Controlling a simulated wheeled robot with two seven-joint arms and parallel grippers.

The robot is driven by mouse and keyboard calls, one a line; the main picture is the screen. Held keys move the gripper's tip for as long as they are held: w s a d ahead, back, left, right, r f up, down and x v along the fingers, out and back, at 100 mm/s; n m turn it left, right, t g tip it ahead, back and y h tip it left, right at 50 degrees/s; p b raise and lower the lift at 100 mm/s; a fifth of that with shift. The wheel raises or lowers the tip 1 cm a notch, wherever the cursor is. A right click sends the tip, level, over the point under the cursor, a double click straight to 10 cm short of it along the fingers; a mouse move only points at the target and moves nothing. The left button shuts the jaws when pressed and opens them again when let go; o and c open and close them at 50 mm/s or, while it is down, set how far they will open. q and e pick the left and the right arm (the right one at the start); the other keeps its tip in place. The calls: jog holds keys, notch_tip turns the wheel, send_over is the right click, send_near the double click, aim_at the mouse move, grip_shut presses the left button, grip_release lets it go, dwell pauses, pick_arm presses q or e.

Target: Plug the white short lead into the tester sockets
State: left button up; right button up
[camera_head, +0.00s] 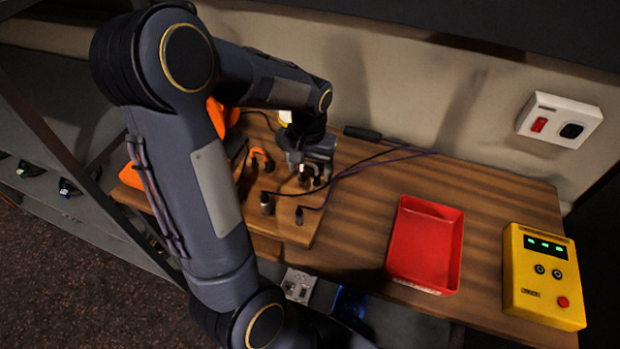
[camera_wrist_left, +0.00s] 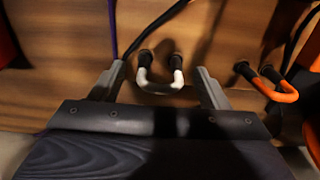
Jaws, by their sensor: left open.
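The white short lead (camera_wrist_left: 160,84) is a small U with two dark plug ends, seated at the wooden board in the left wrist view. My left gripper (camera_wrist_left: 161,72) is open, with one finger on each side of the lead and a gap to both. In the head view my left gripper (camera_head: 308,163) is over the board among the leads, and the white lead is mostly hidden there. The yellow tester (camera_head: 538,297) stands at the right end of the desk. Its two dark sockets (camera_head: 548,271) look empty, below green lights. My right gripper is out of view.
An orange short lead (camera_wrist_left: 273,86) sits right of the left gripper; it also shows in the head view (camera_head: 258,152). Dark and purple cables (camera_head: 365,163) run beside the gripper. An empty red tray (camera_head: 425,245) lies between the board (camera_head: 322,222) and the tester.

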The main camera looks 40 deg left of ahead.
aim_at(309, 162)
pick_arm(q)
notch_tip(309, 162, down, 2)
jog(key=shift+f+b, duration=0.1)
jog(key=shift+b, duration=0.3)
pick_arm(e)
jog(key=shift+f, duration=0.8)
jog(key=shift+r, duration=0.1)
pick_arm(q)
jog(key=shift+c, duration=0.3)
